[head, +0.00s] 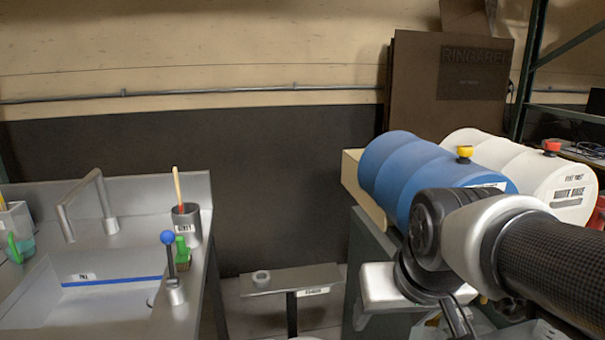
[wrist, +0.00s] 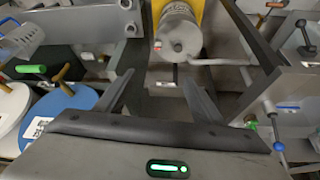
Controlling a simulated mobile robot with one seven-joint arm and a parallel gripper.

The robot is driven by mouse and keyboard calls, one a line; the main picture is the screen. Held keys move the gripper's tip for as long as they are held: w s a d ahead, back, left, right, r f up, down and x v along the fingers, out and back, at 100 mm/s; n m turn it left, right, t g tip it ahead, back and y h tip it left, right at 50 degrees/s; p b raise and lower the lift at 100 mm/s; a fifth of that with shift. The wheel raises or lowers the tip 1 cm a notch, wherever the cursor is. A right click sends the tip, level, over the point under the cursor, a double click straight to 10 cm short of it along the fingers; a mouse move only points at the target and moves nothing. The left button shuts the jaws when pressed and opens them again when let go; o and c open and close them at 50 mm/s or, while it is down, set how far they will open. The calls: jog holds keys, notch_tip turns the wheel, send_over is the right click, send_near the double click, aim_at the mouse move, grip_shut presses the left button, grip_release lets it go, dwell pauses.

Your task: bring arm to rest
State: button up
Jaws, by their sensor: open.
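My arm (head: 545,255) reaches in from the right edge of the head view, in front of the blue drum. My gripper (wrist: 158,78) shows in the wrist view with its two dark fingers spread apart and nothing between them. In the head view the fingers are not clearly seen; a white part of my arm's end shows low beside the cabinet. In the wrist view a grey metal canister (wrist: 178,35) on a yellow stand lies beyond the fingertips, apart from them.
A blue drum (head: 400,170) and a white drum (head: 550,180) lie on the right. A steel sink counter (head: 190,285) with a blue-knobbed lever (head: 168,240) stands on the left. Open floor shows between counter and cabinet.

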jog(key=s+r, duration=0.1)
jog(key=s, duration=0.5)
notch_tip(320, 180, up, 23)
jog(key=p, duration=2.3)
jog(key=shift+d+r, duration=0.15)
jog(key=shift+d, duration=0.25)
